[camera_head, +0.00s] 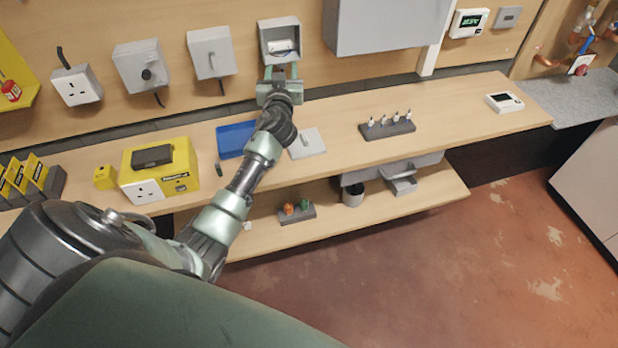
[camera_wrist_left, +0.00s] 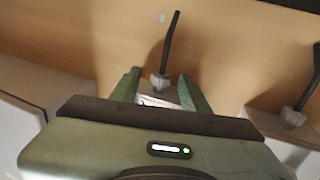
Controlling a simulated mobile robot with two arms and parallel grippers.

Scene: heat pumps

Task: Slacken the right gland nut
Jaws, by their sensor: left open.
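A grey box (camera_head: 278,25) with an open front is on the wall panel above the workbench. My left gripper (camera_head: 281,72) is just below this box, with its fingers apart and pointing up at it. In the left wrist view a grey gland nut (camera_wrist_left: 160,81) with a black cable (camera_wrist_left: 170,45) shows between the two green fingers of my left gripper (camera_wrist_left: 161,77). A gap shows on each side, and I cannot tell whether either finger touches the nut. In the head view my gripper hides this nut. My right gripper is not in view.
A second gland (camera_wrist_left: 291,117) with a cable shows at the right of the wrist view. A closed grey box (camera_head: 211,52) is left of the open one; a large grey cabinet (camera_head: 385,25) is right. A blue tray (camera_head: 235,138) and a grey plate (camera_head: 307,143) lie on the workbench (camera_head: 460,115).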

